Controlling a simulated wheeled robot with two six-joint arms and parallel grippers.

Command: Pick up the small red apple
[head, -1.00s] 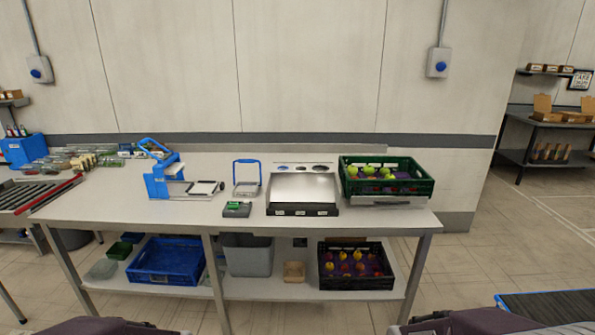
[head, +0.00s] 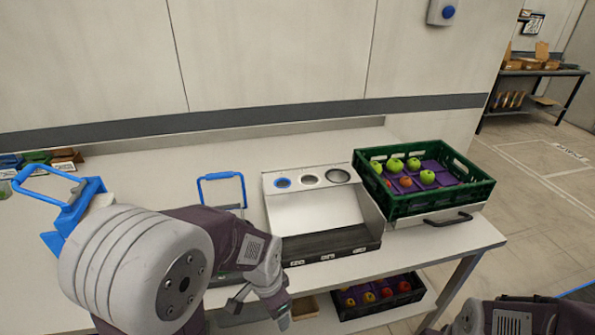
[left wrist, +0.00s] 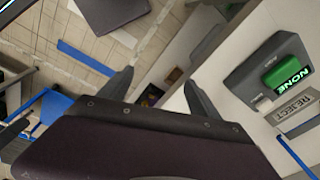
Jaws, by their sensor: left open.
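A green crate (head: 400,208) stands at the right end of the table. Several green apples (head: 396,165) lie in it on a purple liner, with a small red apple (head: 405,182) among them. Another reddish fruit (head: 388,183) shows partly behind the crate's near left wall. My left gripper (head: 260,306) is open and empty, low at the table's front edge, left of the crate and well apart from it. Its two fingers (left wrist: 160,90) are spread in the left wrist view with nothing between them. My right gripper is out of view; only part of that arm shows.
A metal sorting tray (head: 320,210) with round holes stands left of the crate. A blue-handled frame (head: 221,178) is beside it. A lower dark crate (head: 350,311) holds red and yellow fruit.

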